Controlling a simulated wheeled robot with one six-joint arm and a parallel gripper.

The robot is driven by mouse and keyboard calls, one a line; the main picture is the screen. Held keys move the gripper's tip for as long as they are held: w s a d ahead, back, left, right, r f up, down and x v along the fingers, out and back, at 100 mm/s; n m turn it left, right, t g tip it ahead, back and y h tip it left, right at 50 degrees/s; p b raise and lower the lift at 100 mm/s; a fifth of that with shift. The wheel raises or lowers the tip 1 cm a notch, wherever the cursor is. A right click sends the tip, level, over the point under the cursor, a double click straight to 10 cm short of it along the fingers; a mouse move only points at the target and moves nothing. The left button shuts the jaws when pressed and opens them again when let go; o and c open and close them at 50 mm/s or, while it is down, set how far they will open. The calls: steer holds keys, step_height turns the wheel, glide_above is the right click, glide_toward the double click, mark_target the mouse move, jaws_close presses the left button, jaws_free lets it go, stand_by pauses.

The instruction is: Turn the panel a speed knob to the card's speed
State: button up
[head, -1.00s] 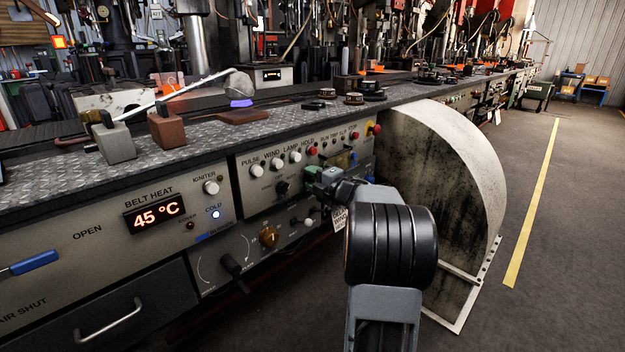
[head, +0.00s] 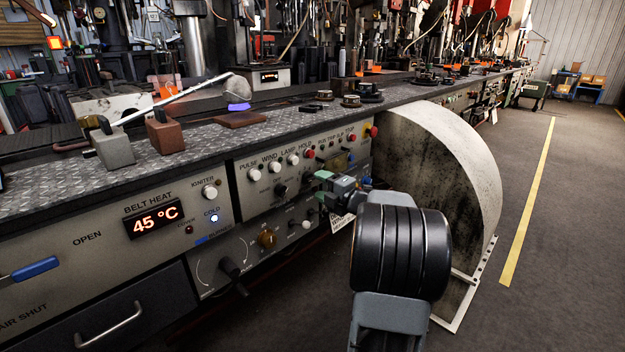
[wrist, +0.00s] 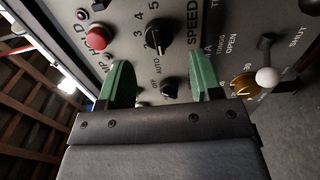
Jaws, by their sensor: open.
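In the wrist view a black speed knob (wrist: 159,38) sits on the grey panel, with a scale of numbers around it and the word SPEED at its right. In the head view my gripper (head: 323,188) is at the panel front. A white card (head: 342,222) hangs partly hidden behind my arm, its writing too small to read.
A small black AUTO knob (wrist: 169,88) lies between my fingers in the wrist view. A red button (wrist: 97,38) is to the left; a brass knob (wrist: 243,85) and a white-balled lever (wrist: 267,77) are to the right. A large curved guard (head: 450,150) stands right of the panel.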

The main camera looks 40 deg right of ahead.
steer(key=s+d+p, duration=0.1)
steer(key=s+p, duration=0.1)
steer(key=s, duration=0.6)
steer(key=shift+s+d, duration=0.25)
steer(key=shift+s, duration=0.15)
steer(key=w+a+r+m+g+h+p, duration=0.1)
steer(key=w+a+r+m+h+p, duration=0.2)
steer(key=r+p, duration=0.35)
steer(key=a+r+m+g+h+p, duration=0.2)
steer(key=r+m+p, duration=0.3)
steer(key=r+p, duration=0.15)
steer(key=w+a+r+m+g+h+p, duration=0.1)
steer(key=w+a+r+m+h+p, duration=0.2)
steer(key=r+p, duration=0.35)
steer(key=s+a+r+m+g+y+p, duration=0.2)
steer(key=s+a+r+m+g+p, duration=0.2)
steer(key=s+a+p, duration=0.4)
steer(key=s+a+r+m+g+y+p, duration=0.3)
steer(key=s+a+p, duration=0.6)
steer(key=a, duration=0.4)
steer(key=r+m+g, duration=0.1)
steer(key=m+g, duration=0.1)
steer(key=g, duration=0.1)
steer(key=shift+s+r, duration=0.35)
steer(key=shift+s, duration=0.05)
